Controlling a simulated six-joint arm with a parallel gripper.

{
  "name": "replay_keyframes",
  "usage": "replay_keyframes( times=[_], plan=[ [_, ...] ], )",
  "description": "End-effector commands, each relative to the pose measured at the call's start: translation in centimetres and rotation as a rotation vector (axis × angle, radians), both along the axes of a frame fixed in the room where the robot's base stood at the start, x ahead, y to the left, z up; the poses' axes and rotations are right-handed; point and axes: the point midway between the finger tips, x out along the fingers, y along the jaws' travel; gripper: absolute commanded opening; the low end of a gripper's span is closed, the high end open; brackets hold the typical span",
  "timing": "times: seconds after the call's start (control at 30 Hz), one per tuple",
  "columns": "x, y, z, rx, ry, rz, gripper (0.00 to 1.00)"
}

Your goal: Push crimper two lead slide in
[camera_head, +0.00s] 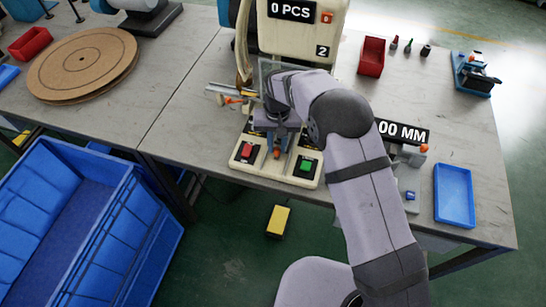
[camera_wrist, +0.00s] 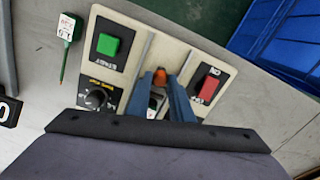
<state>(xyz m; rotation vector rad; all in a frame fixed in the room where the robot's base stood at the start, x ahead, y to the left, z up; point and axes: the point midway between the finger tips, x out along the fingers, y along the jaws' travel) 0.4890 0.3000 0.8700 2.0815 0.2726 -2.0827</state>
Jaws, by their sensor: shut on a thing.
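Crimper two (camera_head: 325,30) is a cream machine with a "2" label and a "0 PCS" display, at the back middle of the table. Its base carries a red button and a green button (camera_head: 307,166), which also shows in the wrist view (camera_wrist: 109,44). The lead slide's orange knob (camera_head: 277,152) is at the front of the base, between the buttons; it also shows in the wrist view (camera_wrist: 160,76). My gripper (camera_wrist: 160,84) has its blue fingers closed around this knob. My arm and gripper hide most of the slide and the crimping area.
A blue crate (camera_head: 120,181) stands on the floor at left, and a yellow pedal (camera_head: 278,220) lies below the table. A "00 MM" display (camera_head: 402,131) and a blue tray (camera_head: 454,195) are to the right. A round brown board (camera_head: 82,64) lies on the left table.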

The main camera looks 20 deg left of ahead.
Motion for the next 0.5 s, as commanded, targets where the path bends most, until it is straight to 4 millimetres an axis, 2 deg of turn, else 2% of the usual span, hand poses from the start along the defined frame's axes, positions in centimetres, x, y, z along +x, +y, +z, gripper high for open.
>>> replay_keyframes(
  times=[0.03,0.2,0.5],
  plan=[
    [0.9,0.1,-0.2,0.003,-0.004,-0.001,0.00],
    [2.9,0.1,-0.1,0.003,-0.004,-0.001,0.00],
    [3.8,0.0,0.1,0.003,-0.006,0.001,0.00]
  ],
)
